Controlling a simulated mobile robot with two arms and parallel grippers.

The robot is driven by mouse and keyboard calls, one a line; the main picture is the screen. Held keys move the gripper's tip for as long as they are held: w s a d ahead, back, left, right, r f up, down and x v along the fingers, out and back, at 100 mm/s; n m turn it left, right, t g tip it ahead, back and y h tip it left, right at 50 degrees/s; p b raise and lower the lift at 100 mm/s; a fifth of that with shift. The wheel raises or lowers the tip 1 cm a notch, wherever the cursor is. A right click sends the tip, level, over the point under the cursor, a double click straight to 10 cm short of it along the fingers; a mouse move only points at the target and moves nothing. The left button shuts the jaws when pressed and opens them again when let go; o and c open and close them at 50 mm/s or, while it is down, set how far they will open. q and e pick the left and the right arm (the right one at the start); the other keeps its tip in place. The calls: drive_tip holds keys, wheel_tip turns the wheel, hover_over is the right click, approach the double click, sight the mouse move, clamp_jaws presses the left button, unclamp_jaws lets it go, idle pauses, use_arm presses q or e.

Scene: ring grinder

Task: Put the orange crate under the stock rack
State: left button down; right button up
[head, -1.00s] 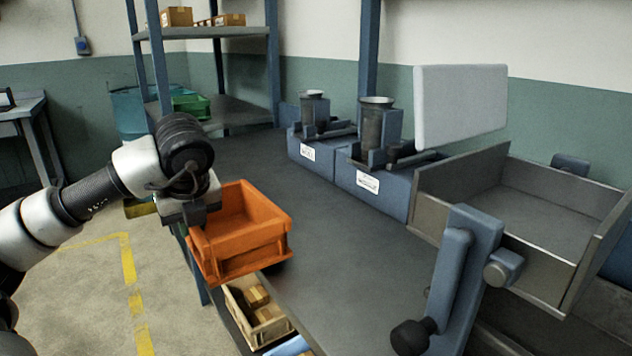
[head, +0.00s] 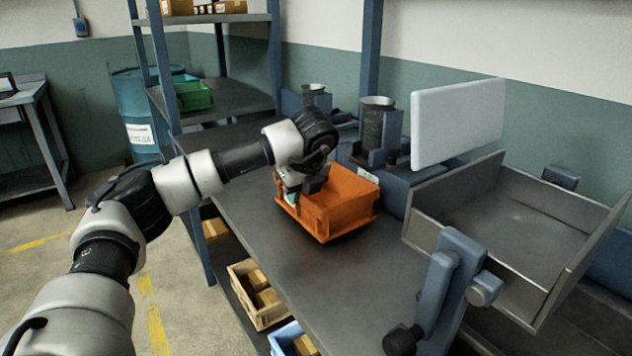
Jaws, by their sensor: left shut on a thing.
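The orange crate (head: 345,207) is over the grey workbench top (head: 305,268), in the middle of the head view. It looks empty and slightly tilted. My left gripper (head: 292,196) is shut on the crate's left wall; its fingertips are partly hidden. I cannot tell whether the crate's underside touches the bench. The stock rack (head: 205,19) stands at the back left, with blue posts and grey shelves. A green bin (head: 193,96) is on its lower visible shelf and cardboard boxes are on the upper one. My right gripper is out of view.
Blue grinder units with dark cups (head: 376,125) stand behind the crate. A grey metal tray (head: 510,225) and a blue lever arm (head: 447,280) are at the right. A wooden crate of boxes (head: 258,295) sits below the bench. A teal drum (head: 142,115) stands left of the rack.

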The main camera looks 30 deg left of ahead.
use_arm(q)
drive_tip(key=shift+w+d+r, duration=0.1)
drive_tip(key=shift+w+d, duration=0.15)
drive_tip(key=shift+w, duration=0.3)
drive_tip(key=w, duration=0.1)
drive_tip(key=w+d+p, duration=0.1)
drive_tip(key=w, duration=0.1)
drive_tip(key=shift+w+d, duration=0.15)
drive_tip(key=shift+d, duration=0.05)
drive_tip(key=shift+f, duration=0.3)
drive_tip(key=shift+a+b, duration=0.1)
drive_tip(key=shift+b, duration=0.2)
drive_tip(key=c, duration=1.1)
unclamp_jaws()
drive_tip(key=shift+f, duration=0.1)
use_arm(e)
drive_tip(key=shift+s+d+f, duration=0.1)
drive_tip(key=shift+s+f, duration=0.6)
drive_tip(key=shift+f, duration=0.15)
use_arm(q)
drive_tip(key=v, duration=1.2)
drive_tip(key=shift+p, duration=0.3)
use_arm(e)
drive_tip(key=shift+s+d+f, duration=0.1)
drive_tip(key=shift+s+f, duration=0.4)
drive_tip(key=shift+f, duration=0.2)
